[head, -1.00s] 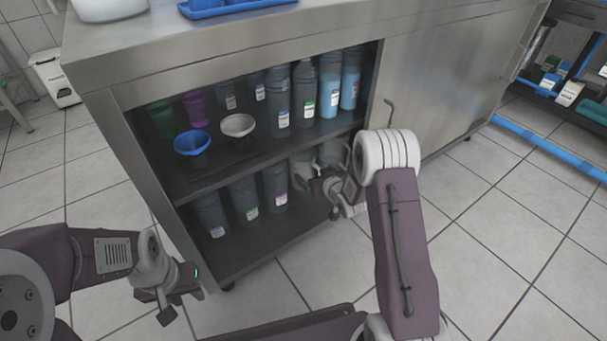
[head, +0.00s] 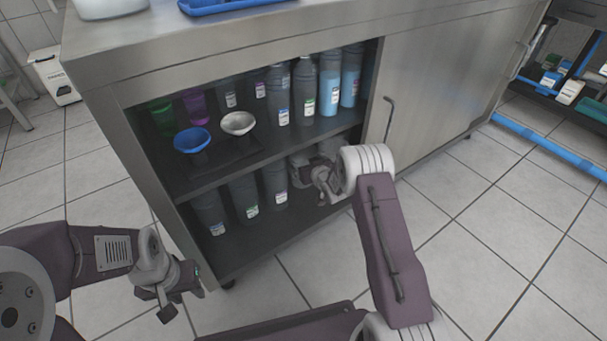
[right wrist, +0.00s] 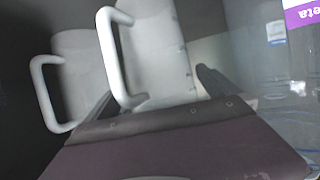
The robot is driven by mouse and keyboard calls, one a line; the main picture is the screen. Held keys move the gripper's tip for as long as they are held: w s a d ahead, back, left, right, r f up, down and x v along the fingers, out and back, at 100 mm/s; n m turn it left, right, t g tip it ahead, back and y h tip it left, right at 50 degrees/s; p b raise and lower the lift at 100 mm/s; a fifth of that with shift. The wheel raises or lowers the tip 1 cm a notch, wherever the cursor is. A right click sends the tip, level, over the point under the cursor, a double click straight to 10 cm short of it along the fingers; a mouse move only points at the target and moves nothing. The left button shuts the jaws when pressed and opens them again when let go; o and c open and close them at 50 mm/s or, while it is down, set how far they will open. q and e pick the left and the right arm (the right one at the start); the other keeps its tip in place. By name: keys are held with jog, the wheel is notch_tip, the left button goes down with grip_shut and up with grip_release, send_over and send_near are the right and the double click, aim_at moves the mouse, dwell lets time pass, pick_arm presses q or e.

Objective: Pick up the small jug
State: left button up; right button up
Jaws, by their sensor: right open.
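Two pale grey-white jugs with handles show in the right wrist view. The nearer jug (right wrist: 160,50) stands in the middle, with its handle toward the left. I cannot tell for sure which is the small jug. My right gripper (head: 306,176) is inside the lower shelf and hides most of the jugs in the head view. Its fingers are open, with the nearer jug between or just beyond them; contact is unclear. My left gripper (head: 160,302) hangs empty outside the cabinet.
Grey bottles (head: 243,196) stand on the lower shelf left of my right gripper. One with a purple label shows close by in the right wrist view (right wrist: 290,45).

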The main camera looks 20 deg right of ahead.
jog(key=shift+w+f, duration=0.3)
jog(key=shift+w, duration=0.15)
pick_arm(q)
jog(key=shift+f, duration=0.45)
pick_arm(e)
jog(key=shift+r, duration=0.15)
jog(key=shift+a, duration=0.1)
jog(key=c, duration=1.1)
pick_arm(q)
jog(key=shift+r, duration=0.1)
pick_arm(e)
jog(key=shift+r, duration=0.1)
jog(key=shift+c, duration=0.2)
